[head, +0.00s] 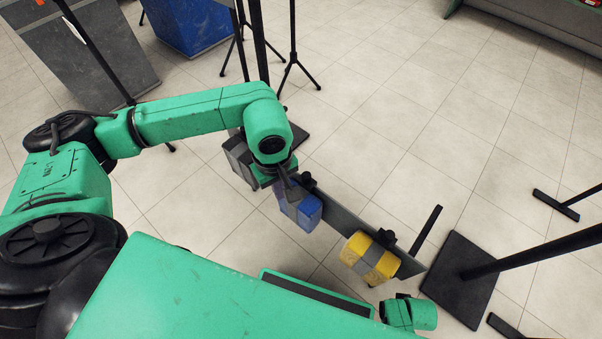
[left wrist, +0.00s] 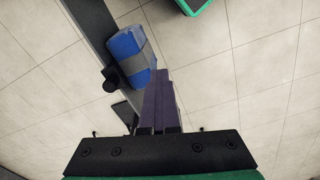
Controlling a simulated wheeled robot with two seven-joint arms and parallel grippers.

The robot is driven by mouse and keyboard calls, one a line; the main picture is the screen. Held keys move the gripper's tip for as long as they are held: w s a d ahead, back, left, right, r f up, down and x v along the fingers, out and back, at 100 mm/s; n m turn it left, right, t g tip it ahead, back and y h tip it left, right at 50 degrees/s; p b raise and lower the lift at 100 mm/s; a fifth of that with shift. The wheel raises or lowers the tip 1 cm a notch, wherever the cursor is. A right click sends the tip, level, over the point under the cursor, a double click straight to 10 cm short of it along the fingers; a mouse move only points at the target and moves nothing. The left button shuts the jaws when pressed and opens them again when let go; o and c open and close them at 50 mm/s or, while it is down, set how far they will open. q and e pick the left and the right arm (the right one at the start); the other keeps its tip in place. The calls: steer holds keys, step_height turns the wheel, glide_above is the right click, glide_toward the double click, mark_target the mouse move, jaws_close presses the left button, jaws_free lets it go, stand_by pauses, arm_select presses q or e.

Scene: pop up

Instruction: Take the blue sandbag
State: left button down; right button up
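The blue sandbag (head: 300,208) has a grey band and hangs at the side of a long dark rail, below my left wrist in the head view. My left gripper's fingers are mostly hidden there by the wrist. In the left wrist view the blue sandbag (left wrist: 130,55) is just beyond and left of the tips of my left gripper (left wrist: 158,75). Its purple fingers lie close together, with no bag between them. My right gripper is not in view.
A yellow sandbag (head: 370,258) with a grey band hangs farther right on the dark rail (head: 350,225). A grey bag (head: 240,158) is behind my wrist. Black stand poles and a square base plate (head: 460,280) stand around. The tiled floor at upper right is mostly clear.

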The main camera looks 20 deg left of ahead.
arm_select(q)
steer(key=s, duration=0.1)
steer(key=s+a+r, duration=0.1)
steer(key=s, duration=0.1)
steer(key=shift+s+a+r, duration=0.15)
steer(key=shift+s+r, duration=0.1)
steer(key=shift+r, duration=0.05)
steer(key=shift+c, duration=1.6)
jaws_free()
steer(key=shift+w, duration=0.15)
